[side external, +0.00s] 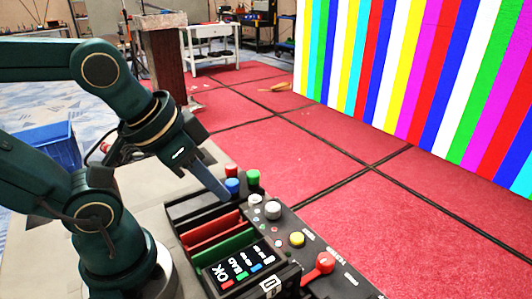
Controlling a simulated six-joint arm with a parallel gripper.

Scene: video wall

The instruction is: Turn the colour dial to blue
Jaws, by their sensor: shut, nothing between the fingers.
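A dark control panel (287,222) stands on the table beside my arm. My gripper (225,195) is shut and empty, pointing down with its fingertips beside the blue button (232,185) at the panel's far end. I cannot tell whether it touches the button. A red knob with a pointer-like handle (319,266) sits at the near end. Two grey round knobs (272,210) sit mid-panel. Which control is the colour dial cannot be told, as the labels are too small to read.
A red button (231,170) and green button (253,177) stand close to my gripper; a yellow button (297,239) is further along. A black display box (242,270) and slots with red and green plates lie left. A striped video wall (420,75) stands behind.

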